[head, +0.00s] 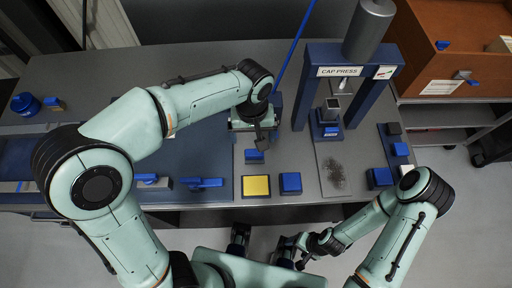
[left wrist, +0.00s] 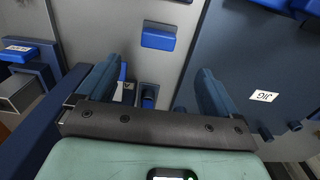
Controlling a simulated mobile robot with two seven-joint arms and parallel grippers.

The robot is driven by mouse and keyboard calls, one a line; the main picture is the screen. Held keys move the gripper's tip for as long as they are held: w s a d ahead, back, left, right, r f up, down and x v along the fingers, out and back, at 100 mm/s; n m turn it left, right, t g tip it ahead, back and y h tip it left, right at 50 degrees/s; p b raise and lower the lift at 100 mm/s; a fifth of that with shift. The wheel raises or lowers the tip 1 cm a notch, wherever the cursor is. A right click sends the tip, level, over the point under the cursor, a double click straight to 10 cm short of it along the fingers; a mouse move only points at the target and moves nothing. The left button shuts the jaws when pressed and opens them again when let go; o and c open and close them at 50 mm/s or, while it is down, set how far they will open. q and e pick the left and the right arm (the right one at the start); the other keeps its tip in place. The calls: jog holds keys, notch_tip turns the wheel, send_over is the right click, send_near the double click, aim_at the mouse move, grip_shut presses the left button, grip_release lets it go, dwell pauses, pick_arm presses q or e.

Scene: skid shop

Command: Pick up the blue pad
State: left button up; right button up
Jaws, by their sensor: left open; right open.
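Several blue blocks lie on the bench, and I cannot tell for sure which is the blue pad. One flat blue block (head: 254,156) lies just in front of my left gripper (head: 262,138); what seems to be the same block shows beyond the fingers in the left wrist view (left wrist: 158,38). Another blue block (head: 291,183) sits right of a yellow pad (head: 256,186). My left gripper is above the bench, open, with nothing held between its fingers (left wrist: 155,92). My right gripper (head: 302,252) is open and empty, low in front of the bench edge.
A cap press (head: 341,72) stands right of my left gripper, a close obstacle. More blue blocks (head: 379,178) lie at the bench's right end. A dark blue mat (head: 200,150) and blue parts (head: 203,183) lie left. An orange-brown cabinet (head: 450,45) stands at the far right.

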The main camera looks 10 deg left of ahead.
pick_arm(q)
send_over(254, 152)
notch_tip(254, 152, down, 5)
jog(key=shift+a+r+b, duration=0.1)
jog(key=shift+a+b, duration=0.05)
jog(key=shift+b, duration=0.15)
jog(key=shift+d+f+b, duration=0.2)
jog(key=shift+f+b, duration=0.15)
jog(key=shift+f, duration=2.65)
jog(key=c, duration=1.1)
